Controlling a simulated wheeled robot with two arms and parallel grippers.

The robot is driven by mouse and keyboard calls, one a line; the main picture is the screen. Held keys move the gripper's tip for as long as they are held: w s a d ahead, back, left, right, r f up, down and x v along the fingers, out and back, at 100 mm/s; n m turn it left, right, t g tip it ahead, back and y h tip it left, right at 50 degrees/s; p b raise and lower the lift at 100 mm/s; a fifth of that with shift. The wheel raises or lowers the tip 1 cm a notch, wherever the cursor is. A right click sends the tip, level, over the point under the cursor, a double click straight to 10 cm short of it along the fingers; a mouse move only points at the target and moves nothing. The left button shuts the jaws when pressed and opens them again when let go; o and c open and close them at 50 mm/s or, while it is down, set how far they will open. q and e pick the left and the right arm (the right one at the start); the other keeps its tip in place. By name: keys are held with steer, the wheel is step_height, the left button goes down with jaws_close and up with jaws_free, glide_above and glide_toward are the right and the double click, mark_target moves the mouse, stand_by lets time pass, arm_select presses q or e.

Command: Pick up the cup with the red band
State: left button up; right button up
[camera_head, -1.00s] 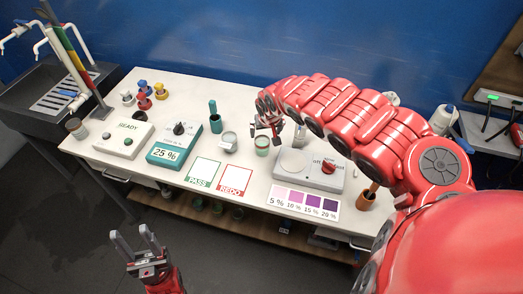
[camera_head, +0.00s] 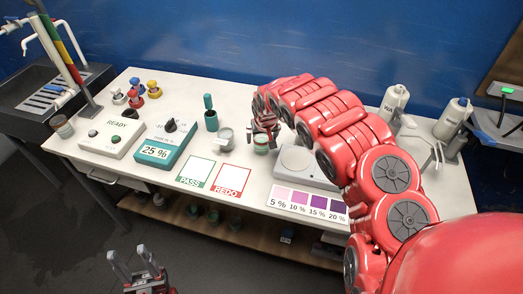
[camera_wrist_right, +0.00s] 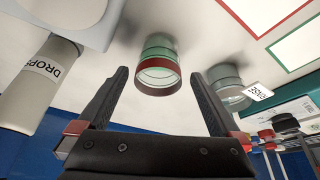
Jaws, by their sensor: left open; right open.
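The cup with the red band (camera_head: 261,146) stands on the white table, right of a similar cup with a grey band (camera_head: 225,138). In the right wrist view the red-banded cup (camera_wrist_right: 158,48) looks greenish and clear, with the dark red band near its rim. My right gripper (camera_head: 265,126) is open just above and behind this cup. In the wrist view its fingers (camera_wrist_right: 160,78) lie on either side of the cup, with gaps, and do not hold it. The grey-banded cup (camera_wrist_right: 228,82) is just outside the right finger. My left gripper (camera_head: 134,266) is open and empty, low in front of the table.
PASS (camera_head: 195,172) and REDO (camera_head: 232,179) cards lie in front of the cups. A grey device (camera_head: 298,166) and purple colour chart (camera_head: 305,202) are to the right. A DROPS bottle (camera_wrist_right: 42,80) is near the left finger. A teal 25 % box (camera_head: 165,147) stands left.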

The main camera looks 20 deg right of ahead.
steer(key=shift+p+x, duration=0.7)
steer(key=shift+x, duration=1.55)
steer(key=shift+w+d+f, duration=0.1)
steer(key=shift+d+f, duration=0.05)
steer(key=shift+f, duration=0.05)
steer(key=shift+c, duration=0.3)
steer(key=c, duration=1.5)
steer(key=shift+r, duration=0.1)
